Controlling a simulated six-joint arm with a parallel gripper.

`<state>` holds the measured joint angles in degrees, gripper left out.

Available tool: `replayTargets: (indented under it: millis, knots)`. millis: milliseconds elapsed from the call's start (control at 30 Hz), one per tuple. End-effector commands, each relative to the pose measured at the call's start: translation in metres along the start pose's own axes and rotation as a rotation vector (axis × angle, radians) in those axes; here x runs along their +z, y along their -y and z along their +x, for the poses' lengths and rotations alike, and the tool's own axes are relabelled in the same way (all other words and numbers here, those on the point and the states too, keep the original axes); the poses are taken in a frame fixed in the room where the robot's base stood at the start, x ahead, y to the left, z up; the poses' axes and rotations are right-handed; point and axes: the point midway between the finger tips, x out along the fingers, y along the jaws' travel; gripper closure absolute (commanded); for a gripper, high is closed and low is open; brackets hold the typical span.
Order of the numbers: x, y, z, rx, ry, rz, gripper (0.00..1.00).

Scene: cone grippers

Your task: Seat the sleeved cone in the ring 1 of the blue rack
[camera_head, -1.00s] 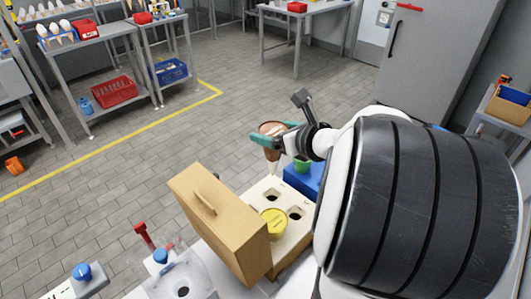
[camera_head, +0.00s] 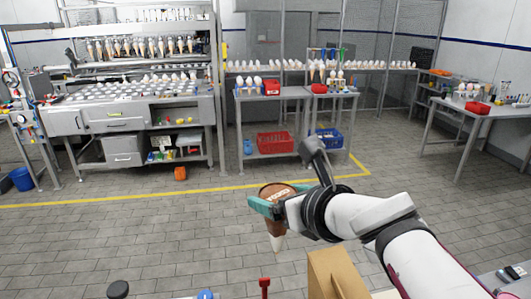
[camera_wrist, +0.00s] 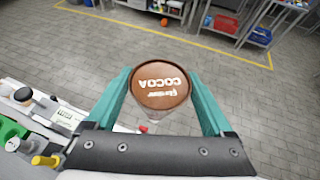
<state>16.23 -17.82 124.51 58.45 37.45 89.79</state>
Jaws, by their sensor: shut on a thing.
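My gripper (camera_head: 278,197) is shut on the cone (camera_head: 277,222), its teal fingers on either side of it. The cone has a brown upper part and a pale lower tip. It hangs point down, close to upright, in the air with floor behind it. In the wrist view my gripper (camera_wrist: 160,82) holds the cone (camera_wrist: 160,85) with its round brown top, lettered "COCOA", facing the camera; its lower part is mostly hidden under that top. The blue rack and its ring 1 are in neither current view.
A tan wooden box (camera_head: 335,275) stands below my arm at the bottom edge. A red-topped handle (camera_head: 264,284) and a black knob (camera_head: 118,289) are left of it. The wrist view shows a cluttered worktop (camera_wrist: 55,120) at left. Shelves and tables stand far off across open floor.

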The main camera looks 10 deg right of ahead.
Motion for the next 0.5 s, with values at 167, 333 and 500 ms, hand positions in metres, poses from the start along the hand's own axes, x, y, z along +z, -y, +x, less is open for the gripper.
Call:
replayTargets:
  millis: [167,333,500]
  knots:
    - [0.0,-0.0005,0.0,0.001,0.0,0.001,0.73]
    - [-0.0001,-0.0002,0.0,0.001,0.0,0.001,0.73]
    - [-0.0013,0.0039,0.0005,-0.004,-0.001,0.004,0.73]
